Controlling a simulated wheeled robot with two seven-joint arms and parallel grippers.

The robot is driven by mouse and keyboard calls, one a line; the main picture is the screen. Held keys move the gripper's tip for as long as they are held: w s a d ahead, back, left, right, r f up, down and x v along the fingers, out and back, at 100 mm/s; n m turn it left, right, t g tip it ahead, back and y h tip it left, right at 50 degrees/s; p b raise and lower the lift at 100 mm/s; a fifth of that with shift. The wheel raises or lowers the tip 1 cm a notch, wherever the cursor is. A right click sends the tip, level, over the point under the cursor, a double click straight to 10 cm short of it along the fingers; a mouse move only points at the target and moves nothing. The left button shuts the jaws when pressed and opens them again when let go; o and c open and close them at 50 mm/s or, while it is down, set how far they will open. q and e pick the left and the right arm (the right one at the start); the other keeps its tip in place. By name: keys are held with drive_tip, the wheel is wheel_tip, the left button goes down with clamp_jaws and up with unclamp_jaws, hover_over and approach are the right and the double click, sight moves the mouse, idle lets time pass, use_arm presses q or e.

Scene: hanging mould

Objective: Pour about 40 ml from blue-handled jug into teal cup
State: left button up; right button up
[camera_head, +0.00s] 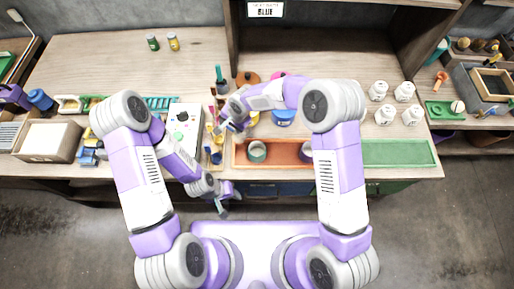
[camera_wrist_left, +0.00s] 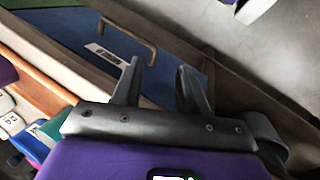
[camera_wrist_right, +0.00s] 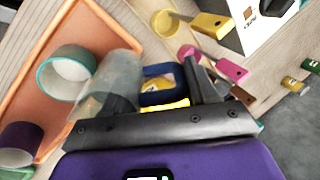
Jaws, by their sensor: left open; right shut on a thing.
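The teal cup (camera_wrist_right: 66,73) stands in the orange-brown tray in the right wrist view, with its rim toward the camera; it also shows in the head view (camera_head: 257,152). My right gripper (camera_wrist_right: 158,82) is shut on the blue-handled jug (camera_wrist_right: 112,82), at its dark blue handle. The clear jug body is beside the cup's rim in that view; its exact tilt and any liquid in it cannot be told. In the head view my right gripper (camera_head: 220,129) is above the bench, left of the cup. My left gripper (camera_wrist_left: 158,68) is open and empty, in front of the bench.
The orange-brown tray (camera_head: 282,147) also holds a purple cup (camera_head: 307,153). A green tray (camera_head: 398,153) lies to its right. Yellow (camera_wrist_right: 209,25) and pink (camera_wrist_right: 231,70) measuring scoops lie near the jug. A drawer front with a handle (camera_wrist_left: 130,32) is close to my left gripper.

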drive_tip(key=shift+s+d+r+t+y+b, duration=0.3)
drive_tip(key=shift+s+d+r+y+b, duration=0.1)
drive_tip(key=shift+s+d+r+y, duration=0.25)
drive_tip(key=shift+w+d+y, duration=0.1)
drive_tip(key=shift+d+y, duration=0.15)
drive_tip(key=shift+s+d+r+t+y, duration=0.3)
drive_tip(key=shift+d+r+t+y, duration=0.15)
drive_tip(key=shift+t+y, duration=0.05)
drive_tip(key=y+b, duration=0.1)
drive_tip(key=b, duration=0.1)
drive_tip(key=s+d+t+y+b, duration=0.1)
drive_tip(key=b, duration=0.2)
drive_tip(key=shift+d+f+t+y, duration=0.25)
drive_tip(key=shift+f+t+y, duration=0.05)
drive_tip(key=y+b, duration=0.1)
drive_tip(key=b, duration=0.2)
drive_tip(key=shift+d+t, duration=0.15)
drive_tip(key=shift+t, duration=0.15)
drive_tip(key=shift+s+d+r+y+b, duration=0.1)
drive_tip(key=shift+r+y+b, duration=0.2)
drive_tip(key=shift+b, duration=0.2)
drive_tip(key=t+y+b, duration=0.1)
drive_tip(key=b, duration=0.2)
drive_tip(key=shift+s+d+r, duration=0.15)
drive_tip(key=shift+d, duration=0.05)
drive_tip(key=shift+r, duration=0.1)
drive_tip(key=shift+b, duration=0.65)
